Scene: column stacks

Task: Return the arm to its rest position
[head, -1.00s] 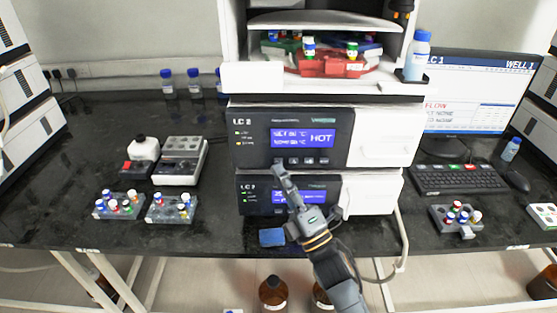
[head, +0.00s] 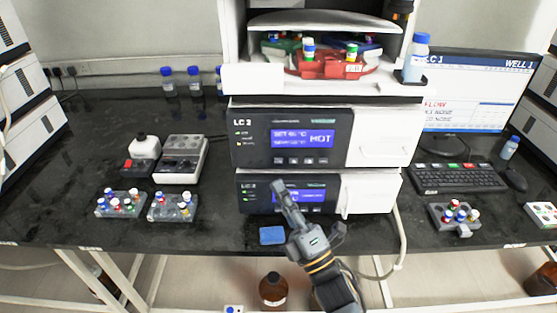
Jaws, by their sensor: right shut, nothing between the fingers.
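My right gripper (head: 278,188) comes up from the bottom of the head view. Its fingers are shut and empty, in front of the lower stacked unit (head: 372,195) and covering part of that unit's blue display. I cannot tell whether it touches the panel. The upper unit (head: 378,150) has a lit blue display (head: 303,138) reading HOT, now fully in view. My left gripper is not in view.
A blue pad (head: 272,235) lies at the bench's front edge beside my arm. Vial racks (head: 120,204) stand at left, another rack (head: 454,218) at right near the keyboard (head: 455,178). A brown bottle (head: 272,290) stands below. Red tray (head: 330,66) sits on top.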

